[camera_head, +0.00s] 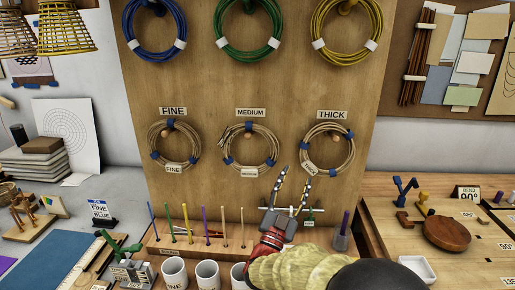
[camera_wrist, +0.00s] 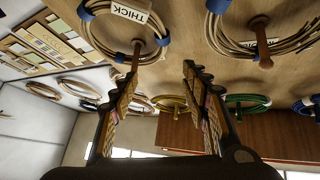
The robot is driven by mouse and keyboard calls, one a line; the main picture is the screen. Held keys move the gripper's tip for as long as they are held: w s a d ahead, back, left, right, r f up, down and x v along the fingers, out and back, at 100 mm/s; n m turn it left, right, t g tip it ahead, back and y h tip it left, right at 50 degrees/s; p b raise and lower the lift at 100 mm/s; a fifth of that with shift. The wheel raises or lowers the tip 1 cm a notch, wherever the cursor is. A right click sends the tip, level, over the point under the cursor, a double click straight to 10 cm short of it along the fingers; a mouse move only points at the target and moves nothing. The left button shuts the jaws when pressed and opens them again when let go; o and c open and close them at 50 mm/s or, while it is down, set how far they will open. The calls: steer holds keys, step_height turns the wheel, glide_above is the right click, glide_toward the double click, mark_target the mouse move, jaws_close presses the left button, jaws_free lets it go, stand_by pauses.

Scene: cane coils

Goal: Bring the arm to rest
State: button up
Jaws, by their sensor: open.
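My gripper (camera_head: 291,184) is in front of the lower part of the wooden board, below and between the medium and thick coils, its two fingers pointing up and spread apart. In the wrist view my gripper (camera_wrist: 163,72) is open with nothing between its fingers. The thick cane coil (camera_head: 351,152) hangs on its peg at the right, with a tag and blue ties. It also shows in the wrist view (camera_wrist: 165,35), where one fingertip overlaps its peg; whether they touch I cannot tell. The medium coil (camera_head: 274,137) and fine coil (camera_head: 151,146) hang to the left.
Blue (camera_head: 125,30), green (camera_head: 217,30) and yellow (camera_head: 315,30) coils hang above. A row of coloured upright sticks (camera_head: 188,222) stands below left of my gripper, with white cups (camera_head: 174,273) in front. A purple-handled tool (camera_head: 345,222) stands to the right.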

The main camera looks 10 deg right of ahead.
steer(key=w+a+r+n+y, duration=0.3)
steer(key=w+r+n+y, duration=0.15)
steer(key=y, duration=0.35)
steer(key=s+a+f+n+g+y+p, duration=0.2)
steer(key=s+a+n+g+y, duration=0.1)
steer(key=s+a+n+y, duration=0.3)
steer(key=s+d+f+g, duration=0.1)
steer(key=s+f+g, duration=0.2)
steer(key=s, duration=0.7)
steer(key=s+d+f+n+g, duration=0.1)
steer(key=s+f+g, duration=0.2)
steer(key=s, duration=0.7)
steer(key=s+d+f+n+g+y, duration=0.1)
steer(key=s+f+g, duration=0.2)
steer(key=s, duration=0.8)
steer(key=shift+f+g+p, duration=0.25)
steer(key=shift+g+p, duration=0.15)
steer(key=shift+g, duration=0.2)
steer(key=shift+c, duration=0.4)
